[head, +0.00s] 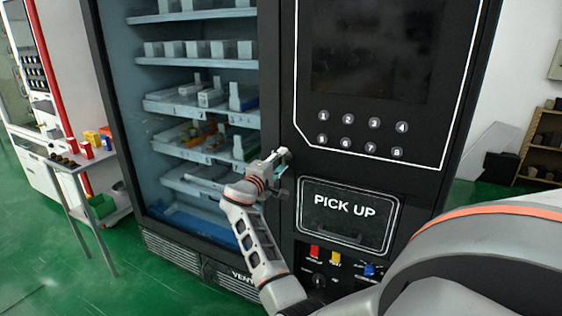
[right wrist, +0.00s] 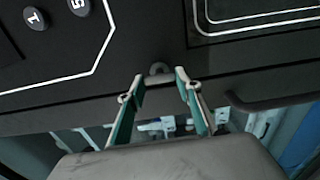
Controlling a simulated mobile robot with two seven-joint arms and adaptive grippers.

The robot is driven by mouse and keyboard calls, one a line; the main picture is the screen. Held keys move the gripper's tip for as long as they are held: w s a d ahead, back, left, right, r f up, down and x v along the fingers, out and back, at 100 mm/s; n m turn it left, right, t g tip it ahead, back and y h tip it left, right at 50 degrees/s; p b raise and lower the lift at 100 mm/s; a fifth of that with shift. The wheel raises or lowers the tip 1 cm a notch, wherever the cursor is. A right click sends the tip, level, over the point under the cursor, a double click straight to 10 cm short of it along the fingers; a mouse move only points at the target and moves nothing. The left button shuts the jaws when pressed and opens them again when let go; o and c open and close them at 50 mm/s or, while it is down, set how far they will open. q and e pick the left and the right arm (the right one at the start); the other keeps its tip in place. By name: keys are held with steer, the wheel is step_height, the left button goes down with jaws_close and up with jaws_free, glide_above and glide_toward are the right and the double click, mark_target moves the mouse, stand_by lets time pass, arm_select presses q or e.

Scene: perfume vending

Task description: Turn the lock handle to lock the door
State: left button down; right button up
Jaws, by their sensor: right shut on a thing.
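The black vending machine has a door (head: 271,75) with a large window on its left side. My right gripper (head: 277,162) is at the strip between the window and the button panel. In the right wrist view, the small grey lock handle (right wrist: 158,68) sits on the black front between the fingertips of my right gripper (right wrist: 160,80). The fingers are shut on it, one on each side. In the head view the gripper hides the lock handle. I cannot tell how far the handle is turned. My left gripper is not in view.
A black bar handle (right wrist: 265,100) is close beside the gripper in the right wrist view. The pick-up flap (head: 347,215) lies to the right and below. Shelves (head: 200,103) with boxes show through the window. A side table (head: 70,162) stands at the left.

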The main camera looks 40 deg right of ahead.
steer(key=shift+r, duration=0.15)
steer(key=o, duration=1.1)
steer(key=shift+d, duration=0.1)
steer(key=v, duration=0.7)
steer(key=shift+a, duration=0.3)
